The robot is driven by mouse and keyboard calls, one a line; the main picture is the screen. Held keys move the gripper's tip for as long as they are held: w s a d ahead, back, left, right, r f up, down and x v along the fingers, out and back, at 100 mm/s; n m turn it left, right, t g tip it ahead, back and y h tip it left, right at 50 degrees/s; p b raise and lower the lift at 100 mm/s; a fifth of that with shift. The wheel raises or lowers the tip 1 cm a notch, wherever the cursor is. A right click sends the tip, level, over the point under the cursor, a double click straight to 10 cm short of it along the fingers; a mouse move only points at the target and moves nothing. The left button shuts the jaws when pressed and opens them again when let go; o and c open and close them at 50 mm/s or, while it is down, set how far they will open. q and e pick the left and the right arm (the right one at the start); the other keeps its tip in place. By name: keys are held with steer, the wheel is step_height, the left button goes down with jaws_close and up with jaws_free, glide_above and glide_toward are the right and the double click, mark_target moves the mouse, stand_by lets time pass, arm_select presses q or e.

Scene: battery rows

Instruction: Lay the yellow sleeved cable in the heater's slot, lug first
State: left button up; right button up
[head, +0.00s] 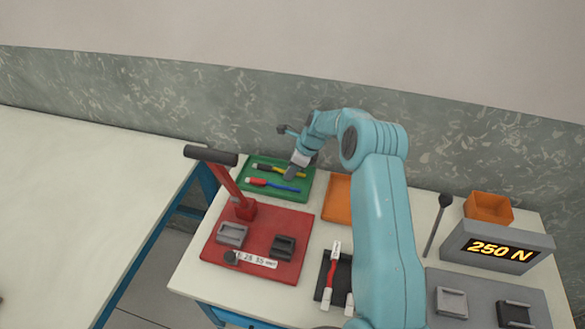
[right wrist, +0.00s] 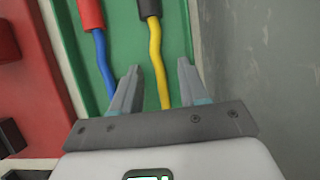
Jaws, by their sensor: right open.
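The yellow cable (head: 262,168) lies on the green tray (head: 252,190) at the back of the bench, with a dark sleeve near its left end. In the right wrist view the yellow cable (right wrist: 157,60) runs between the fingers, its black sleeve (right wrist: 148,8) at the top edge. My right gripper (head: 291,172) is over the tray; in the wrist view its open fingers (right wrist: 157,80) stand on either side of the yellow cable, with gaps. How high they are above it I cannot tell. I cannot pick out the heater or its slot for certain. My left gripper is not in view.
A blue cable (right wrist: 102,62) with a red sleeve lies beside the yellow one. A red base (head: 212,250) with a lever (head: 225,180) stands in front. A black holder (head: 342,285) carries a red and white piece. A 250 N display (head: 498,250) and orange bin (head: 488,207) are right.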

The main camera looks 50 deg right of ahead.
steer(key=shift+s+d+r, duration=0.15)
steer(key=shift+s, duration=0.05)
steer(key=p+v, duration=0.7)
steer(key=v, duration=0.5)
steer(key=shift+p, duration=0.3)
